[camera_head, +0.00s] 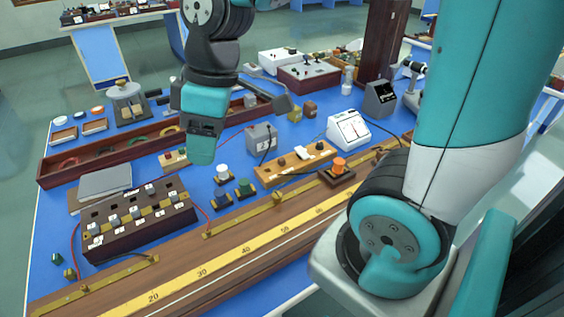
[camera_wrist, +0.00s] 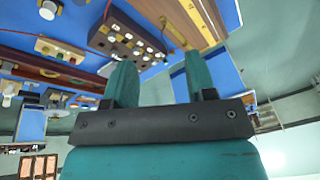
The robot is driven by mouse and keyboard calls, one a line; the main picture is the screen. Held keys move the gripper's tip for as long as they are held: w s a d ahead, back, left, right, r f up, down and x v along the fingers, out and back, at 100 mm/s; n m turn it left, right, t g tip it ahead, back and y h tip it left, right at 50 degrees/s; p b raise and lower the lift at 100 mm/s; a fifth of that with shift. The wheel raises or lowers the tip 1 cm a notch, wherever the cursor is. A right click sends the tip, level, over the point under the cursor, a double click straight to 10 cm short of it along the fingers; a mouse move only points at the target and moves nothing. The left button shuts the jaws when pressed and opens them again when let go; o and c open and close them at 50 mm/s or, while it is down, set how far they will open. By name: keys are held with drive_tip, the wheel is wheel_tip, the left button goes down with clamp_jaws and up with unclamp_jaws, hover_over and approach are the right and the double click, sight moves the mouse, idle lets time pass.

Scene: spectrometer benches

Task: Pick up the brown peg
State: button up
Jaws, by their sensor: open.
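My gripper (camera_head: 203,140) hangs above the blue bench in the head view, over the area behind the dark plug box. In the wrist view its two teal fingers (camera_wrist: 159,72) are apart with nothing between them. I cannot clearly pick out the brown peg. A small brown block (camera_head: 310,109) stands right of my gripper, beside a yellowish one, but I cannot tell whether it is the peg. The dark brown plug box (camera_head: 140,228) with several pale plugs lies at the left front; it also shows in the wrist view (camera_wrist: 126,38).
A long wooden metre bridge (camera_head: 225,262) runs along the bench front. A grey box (camera_head: 261,138), a white meter (camera_head: 348,130) and an orange-knobbed key (camera_head: 339,167) stand right of my gripper. A long dark-red tray (camera_head: 110,156) lies behind. Bare blue surface shows between them.

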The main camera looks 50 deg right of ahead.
drive_tip(key=w+d+f+n+h, duration=0.15)
drive_tip(key=w+d+f, duration=0.25)
drive_tip(key=w+d, duration=0.6)
drive_tip(key=n+h+p, duration=0.1)
drive_tip(key=n, duration=0.3)
hover_over(282, 159)
drive_tip(key=shift+g, duration=0.4)
wheel_tip(282, 159, down, 18)
drive_tip(key=shift+a+r, duration=0.1)
drive_tip(key=shift+f+p, duration=0.9)
drive_tip(key=shift+f, duration=2.1)
clamp_jaws()
drive_tip(key=shift+r, duration=0.1)
